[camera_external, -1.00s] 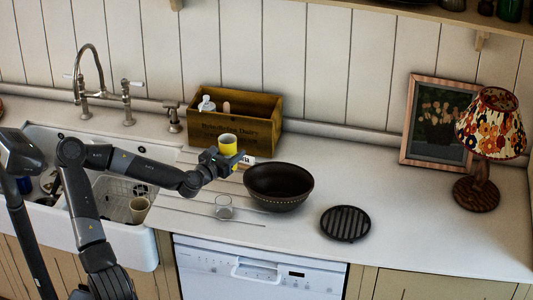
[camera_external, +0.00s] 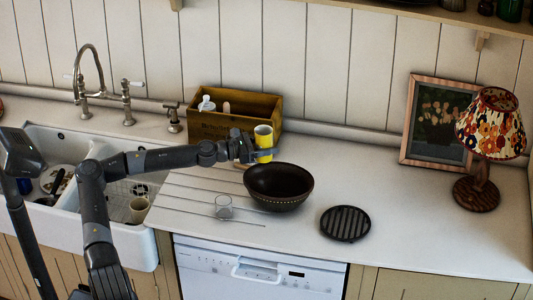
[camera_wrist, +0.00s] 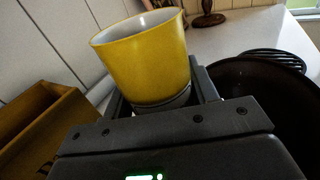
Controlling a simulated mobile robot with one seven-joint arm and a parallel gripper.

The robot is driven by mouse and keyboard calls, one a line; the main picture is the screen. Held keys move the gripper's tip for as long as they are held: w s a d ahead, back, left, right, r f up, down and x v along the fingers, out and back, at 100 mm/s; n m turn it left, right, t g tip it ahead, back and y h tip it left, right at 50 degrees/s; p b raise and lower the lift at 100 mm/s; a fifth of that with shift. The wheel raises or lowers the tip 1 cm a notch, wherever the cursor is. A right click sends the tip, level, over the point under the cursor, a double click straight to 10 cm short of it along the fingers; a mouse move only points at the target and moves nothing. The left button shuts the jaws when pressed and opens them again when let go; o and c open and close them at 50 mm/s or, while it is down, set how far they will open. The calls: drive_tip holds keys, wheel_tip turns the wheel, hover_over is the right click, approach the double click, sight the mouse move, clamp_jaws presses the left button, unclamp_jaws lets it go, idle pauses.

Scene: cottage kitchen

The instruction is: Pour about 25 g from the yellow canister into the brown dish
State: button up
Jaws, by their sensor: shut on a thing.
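The yellow canister (camera_external: 264,143) is held upright or nearly so in my gripper (camera_external: 262,154), above the counter behind the dish's left rim. In the wrist view the canister (camera_wrist: 148,58) has an open, pale top, and the gripper's fingers (camera_wrist: 165,100) close around its lower part. Its contents are hidden. The brown dish (camera_external: 279,189) sits on the counter, just in front and to the right of the canister. The dish (camera_wrist: 240,85) also shows at the right of the wrist view, its inside dark.
A wooden crate (camera_external: 205,127) with bottles stands behind my gripper. A small clear glass (camera_external: 223,208) is left of the dish. A black round trivet (camera_external: 345,223) lies to the right. A lamp (camera_external: 479,190) and a framed picture (camera_external: 405,150) stand further right. A sink (camera_external: 140,240) is at left.

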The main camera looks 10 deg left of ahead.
drive_tip(key=shift+d+m, duration=0.1)
drive_tip(key=shift+m, duration=0.3)
drive_tip(key=shift+s+d+r+m+y, duration=0.2)
drive_tip(key=shift+s+m, duration=0.1)
drive_tip(key=shift+m, duration=0.45)
drive_tip(key=shift+s+d+r+m+y, duration=0.1)
drive_tip(key=shift+s+d+m+y, duration=0.15)
drive_tip(key=shift+m, duration=0.5)
drive_tip(key=shift+s+d+r+m+y, duration=0.25)
drive_tip(key=shift+s+m, duration=0.1)
drive_tip(key=shift+m, duration=0.45)
drive_tip(key=shift+s+d+f+m+t+y, duration=0.15)
drive_tip(key=shift+f+m+t+y, duration=0.3)
drive_tip(key=shift+m, duration=1)
drive_tip(key=shift+s+d+f+m+y, duration=0.1)
drive_tip(key=shift+f+m+y, duration=0.35)
drive_tip(key=shift+m, duration=1.05)
drive_tip(key=shift+s+d+f+m+t+y, duration=0.2)
drive_tip(key=shift+m+y, duration=0.5)
drive_tip(key=shift+m, duration=0.75)
drive_tip(key=shift+f+m+p, duration=0.1)
drive_tip(key=shift+m+p, duration=0.3)
drive_tip(key=shift+s+d+r+m+t+p, duration=0.2)
drive_tip(key=shift+r+m+t+p, duration=0.2)
drive_tip(key=shift+m+p, duration=0.3)
drive_tip(key=shift+y, duration=0.3)
